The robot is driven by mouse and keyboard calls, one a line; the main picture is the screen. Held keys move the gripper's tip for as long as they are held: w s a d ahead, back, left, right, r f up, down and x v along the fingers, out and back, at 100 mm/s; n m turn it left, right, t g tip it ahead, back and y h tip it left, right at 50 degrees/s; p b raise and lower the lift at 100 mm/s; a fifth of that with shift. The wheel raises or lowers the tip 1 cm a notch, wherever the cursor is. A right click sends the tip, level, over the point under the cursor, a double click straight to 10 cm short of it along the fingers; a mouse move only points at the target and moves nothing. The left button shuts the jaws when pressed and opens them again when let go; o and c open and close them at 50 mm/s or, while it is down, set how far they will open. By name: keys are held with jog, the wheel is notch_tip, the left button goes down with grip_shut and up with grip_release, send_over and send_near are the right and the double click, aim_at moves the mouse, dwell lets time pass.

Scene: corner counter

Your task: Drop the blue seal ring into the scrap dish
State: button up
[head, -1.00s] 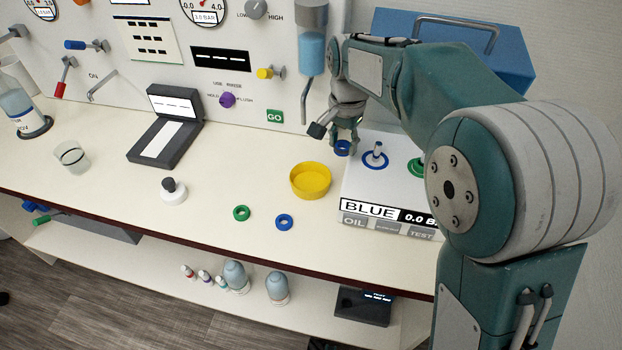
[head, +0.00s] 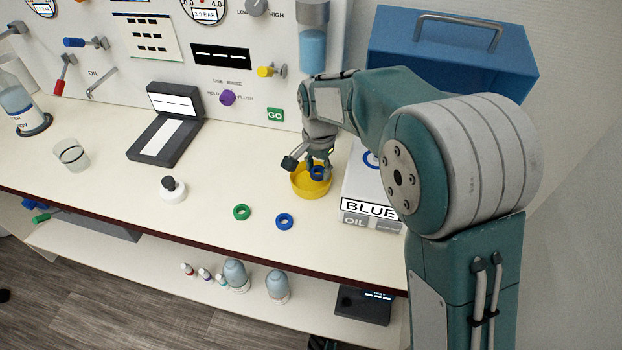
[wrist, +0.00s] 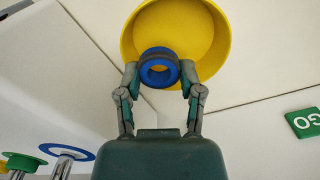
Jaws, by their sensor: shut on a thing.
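My gripper (head: 318,172) is shut on a blue seal ring (head: 317,173). In the wrist view the ring (wrist: 159,68) sits between the two fingertips of my gripper (wrist: 159,75). The yellow scrap dish (head: 311,188) stands on the counter just left of the white test block. In the head view the held ring is over the dish. In the wrist view the ring overlaps the near part of the yellow dish (wrist: 205,45), and the dish looks empty where it shows. A second blue ring (head: 284,222) lies on the counter in front of the dish.
A green ring (head: 242,212) lies left of the loose blue ring. The white test block (head: 365,195) with posts stands right of the dish, partly behind my arm. A black-knobbed white piece (head: 172,190) and an open dark case (head: 165,135) stand to the left.

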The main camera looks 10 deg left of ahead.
jog(key=o, duration=1.2)
jog(key=shift+c, duration=0.2)
notch_tip(320, 180, up, 12)
